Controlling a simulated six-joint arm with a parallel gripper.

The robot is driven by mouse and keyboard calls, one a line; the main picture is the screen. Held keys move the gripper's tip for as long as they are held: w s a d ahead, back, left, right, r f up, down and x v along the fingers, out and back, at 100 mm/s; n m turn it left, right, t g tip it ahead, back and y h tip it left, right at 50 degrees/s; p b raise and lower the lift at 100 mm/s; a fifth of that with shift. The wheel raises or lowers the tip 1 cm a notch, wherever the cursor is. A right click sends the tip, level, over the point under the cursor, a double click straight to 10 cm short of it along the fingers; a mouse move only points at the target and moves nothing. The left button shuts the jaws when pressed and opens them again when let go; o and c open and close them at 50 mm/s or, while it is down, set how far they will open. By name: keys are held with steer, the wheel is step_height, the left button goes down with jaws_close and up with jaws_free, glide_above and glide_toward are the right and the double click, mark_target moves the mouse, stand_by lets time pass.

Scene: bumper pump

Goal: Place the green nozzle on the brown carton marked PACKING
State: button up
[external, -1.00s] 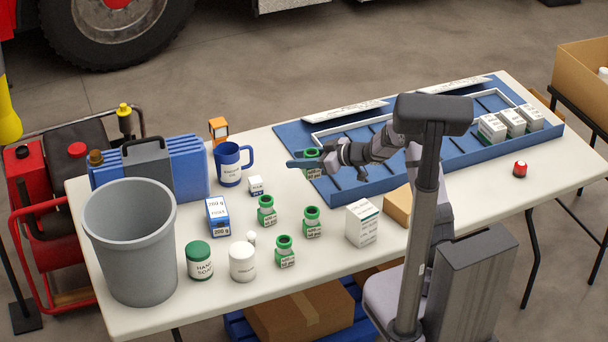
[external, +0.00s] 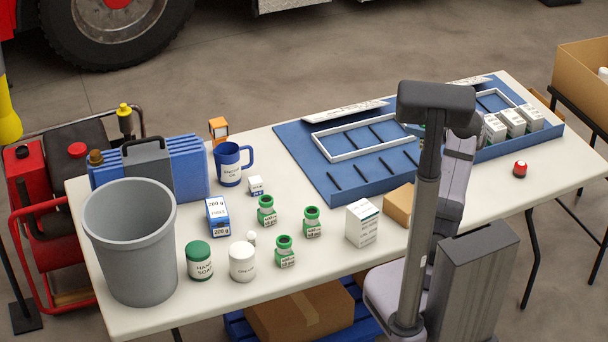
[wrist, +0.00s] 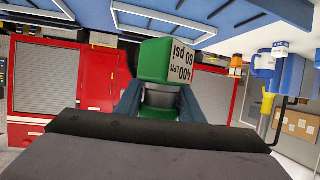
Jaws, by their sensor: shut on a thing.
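The green nozzle (wrist: 160,62), with a white label reading 400 LPM 60 psi, is held between the two dark blue fingers of my gripper (wrist: 160,98) in the wrist view. In the external view my arm hides most of the gripper and nozzle, over the blue tray. A brown carton (external: 300,312) lies under the table and a large open brown carton (external: 580,75) stands at the right. No PACKING mark is readable, so I cannot tell which carton bears it.
Several similar green nozzles (external: 312,223) stand on the white table among a mug (external: 231,165), jars and boxes. The blue tray (external: 345,190) holds a white frame and white boxes (external: 513,122). A grey bin (external: 130,240) stands at left. Table space around the red-topped item (external: 520,169) is clear.

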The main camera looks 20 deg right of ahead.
steer(key=s, duration=0.1)
steer(key=s+n+y, duration=0.1)
steer(key=s, duration=0.1)
steer(key=shift+r, duration=0.2)
steer(key=s+a+n+g+y, duration=0.3)
steer(key=s+a+n+y, duration=0.3)
steer(key=a, duration=0.6)
glide_above(397, 195)
steer(key=shift+g, duration=0.3)
steer(key=shift+f+b, duration=0.3)
steer(key=shift+f, duration=4.75)
steer(key=o, duration=1.2)
steer(key=shift+f, duration=0.15)
steer(key=shift+o, duration=0.2)
